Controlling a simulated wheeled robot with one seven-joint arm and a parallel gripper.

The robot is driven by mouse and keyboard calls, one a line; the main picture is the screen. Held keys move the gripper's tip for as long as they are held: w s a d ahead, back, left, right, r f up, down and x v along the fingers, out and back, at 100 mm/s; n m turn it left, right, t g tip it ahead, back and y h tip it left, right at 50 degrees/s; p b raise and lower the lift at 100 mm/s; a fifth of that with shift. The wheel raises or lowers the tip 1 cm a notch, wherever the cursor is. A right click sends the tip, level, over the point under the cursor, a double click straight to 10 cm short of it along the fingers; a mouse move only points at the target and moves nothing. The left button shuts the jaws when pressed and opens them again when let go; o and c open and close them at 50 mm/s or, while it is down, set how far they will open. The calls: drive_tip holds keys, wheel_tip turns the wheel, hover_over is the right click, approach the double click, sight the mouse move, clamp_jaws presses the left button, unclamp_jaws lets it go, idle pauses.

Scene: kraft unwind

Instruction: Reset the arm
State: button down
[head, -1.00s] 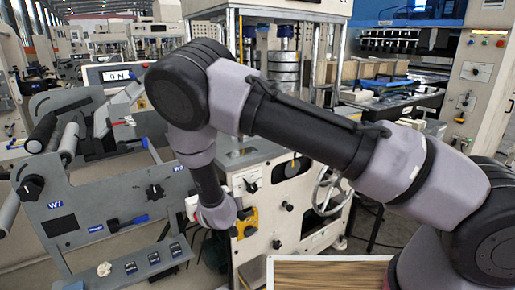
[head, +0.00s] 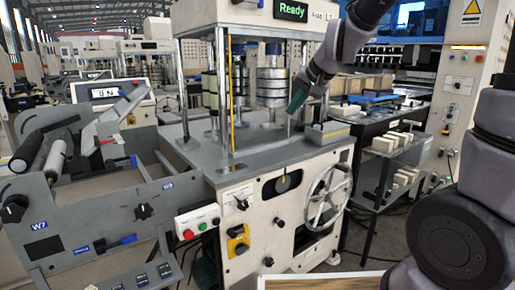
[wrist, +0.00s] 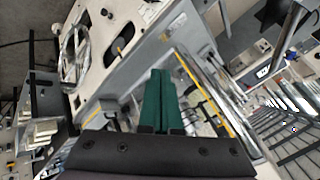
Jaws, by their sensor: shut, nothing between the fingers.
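My gripper (head: 297,101) is in the upper right of the head view, pointing down and left beside the press. Its green fingers are together with nothing between them. In the wrist view the shut fingers (wrist: 159,98) point up the picture, with the press below and beyond them. In the head view my arm rises on the right side, and its upper part runs out of the top of the picture.
The press (head: 250,150) has a handwheel (head: 327,195), metal columns and a display reading "Ready". The grey unwind stand (head: 95,215) is at left. A dark shelf cart (head: 385,165) with pale blocks stands right of the press. A wooden board's edge (head: 320,283) is at the bottom.

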drive_tip(key=s+d+r+h, duration=0.1)
drive_tip(key=s+d+r, duration=0.2)
drive_tip(key=s+d, duration=0.4)
drive_tip(key=s+d+r+m+h, duration=0.1)
drive_tip(key=s+d+r, duration=0.2)
drive_tip(key=s+d, duration=0.4)
drive_tip(key=s, duration=0.5)
drive_tip(key=shift+s+d, duration=0.15)
drive_tip(key=shift+d, duration=0.05)
drive_tip(key=shift+r, duration=0.1)
